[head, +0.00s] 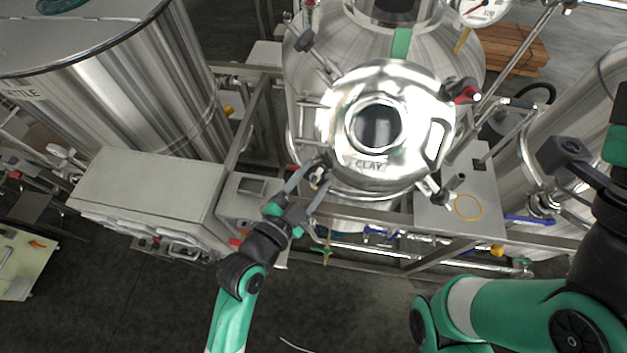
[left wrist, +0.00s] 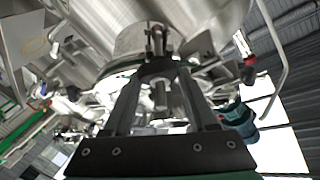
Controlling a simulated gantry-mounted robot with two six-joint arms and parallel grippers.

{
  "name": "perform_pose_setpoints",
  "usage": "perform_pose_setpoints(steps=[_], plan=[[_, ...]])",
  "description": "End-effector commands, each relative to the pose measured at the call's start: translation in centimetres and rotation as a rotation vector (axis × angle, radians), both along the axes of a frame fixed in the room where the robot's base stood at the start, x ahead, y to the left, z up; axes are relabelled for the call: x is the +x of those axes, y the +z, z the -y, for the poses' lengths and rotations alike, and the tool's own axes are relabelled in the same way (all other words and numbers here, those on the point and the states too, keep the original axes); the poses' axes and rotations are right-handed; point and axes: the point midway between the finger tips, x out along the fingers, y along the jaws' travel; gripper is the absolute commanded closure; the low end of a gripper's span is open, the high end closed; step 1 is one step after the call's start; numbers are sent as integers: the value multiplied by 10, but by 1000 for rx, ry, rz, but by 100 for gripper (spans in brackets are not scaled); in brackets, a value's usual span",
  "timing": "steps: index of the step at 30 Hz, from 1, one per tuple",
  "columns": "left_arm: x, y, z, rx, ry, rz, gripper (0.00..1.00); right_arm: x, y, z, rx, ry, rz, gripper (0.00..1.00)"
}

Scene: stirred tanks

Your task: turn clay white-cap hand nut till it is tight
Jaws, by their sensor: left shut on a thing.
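The clay tank's round steel lid (head: 345,92) carries a CLAY label (head: 369,165) on its near side and has a round window in the middle. My left gripper (head: 317,178) is at the lid's near-left edge, shut on the white-cap hand nut (head: 318,172). The fingers hide most of the nut; only a small pale spot shows between the tips. In the left wrist view the dark fingers (left wrist: 155,68) close in around a metal part, and the cap's colour cannot be told there.
Other hand nuts sit around the lid: a dark one (head: 308,42) at upper left, a red one (head: 466,94) at right and a grey one (head: 438,190) at lower right. A grey box (head: 150,190) stands left of my left arm. Frame rails and pipes run below the tank.

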Motion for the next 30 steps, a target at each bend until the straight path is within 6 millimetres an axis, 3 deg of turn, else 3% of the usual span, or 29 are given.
perform_pose_setpoints(steps=[3, 12, 30], plan=[[1, -2, -1, 80, -47, 17, 98, 0, -13, 0, 0, 0, 0, 100], [1, 2, -2, 230, -141, 35, 98, 0, -9, 0, 0, 0, 0, 100], [1, 0, -1, 287, -177, 42, 98, 0, -6, 0, 0, 0, 0, 100]])
